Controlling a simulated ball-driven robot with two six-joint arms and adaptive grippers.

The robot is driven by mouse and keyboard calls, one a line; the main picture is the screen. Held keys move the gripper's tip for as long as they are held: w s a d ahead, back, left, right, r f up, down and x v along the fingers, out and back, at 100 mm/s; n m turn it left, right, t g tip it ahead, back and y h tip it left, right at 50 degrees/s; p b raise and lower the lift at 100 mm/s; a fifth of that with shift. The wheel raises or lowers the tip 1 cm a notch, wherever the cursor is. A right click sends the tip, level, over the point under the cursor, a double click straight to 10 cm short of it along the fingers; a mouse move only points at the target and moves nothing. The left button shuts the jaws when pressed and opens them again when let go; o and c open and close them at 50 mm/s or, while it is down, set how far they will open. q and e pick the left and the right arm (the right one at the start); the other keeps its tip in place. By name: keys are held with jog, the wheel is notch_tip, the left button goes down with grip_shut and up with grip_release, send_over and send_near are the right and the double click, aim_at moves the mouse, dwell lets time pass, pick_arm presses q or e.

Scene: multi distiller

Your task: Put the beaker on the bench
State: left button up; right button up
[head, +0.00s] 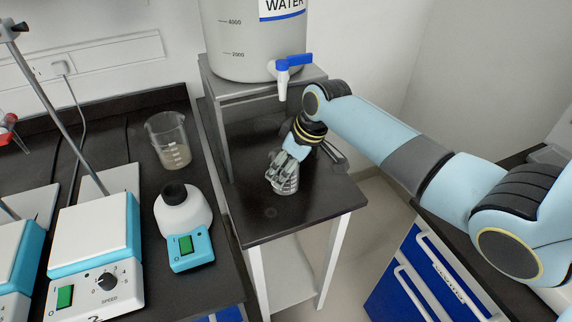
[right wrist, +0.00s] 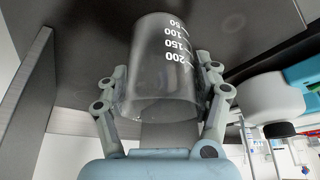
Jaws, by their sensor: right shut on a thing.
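A small clear glass beaker (head: 287,185) with white volume marks is in my right gripper (head: 290,163), at the small dark side table under the water tap. In the right wrist view the gripper (right wrist: 163,108) has a finger on each side of the beaker (right wrist: 162,70), which looks empty. I cannot tell whether its base touches the tabletop. The dark bench (head: 225,290) is on the left in the head view. A larger beaker (head: 168,142) with some cloudy content stands on it. My left gripper is not in view.
A large water container (head: 240,45) with a blue-handled tap (head: 285,68) stands on a raised shelf behind the gripper. The bench holds a small round-topped device (head: 185,215) and hotplate stirrers (head: 97,230) with rods. Blue drawers (head: 420,275) are at the lower right.

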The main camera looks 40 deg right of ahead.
jog(key=shift+f, duration=0.1)
jog(key=o, duration=1.3)
jog(key=shift+r, duration=0.35)
jog(key=v, duration=1.1)
jog(key=shift+s+d+r, duration=0.15)
jog(key=shift+s+r, duration=0.1)
jog(key=shift+s, duration=0.05)
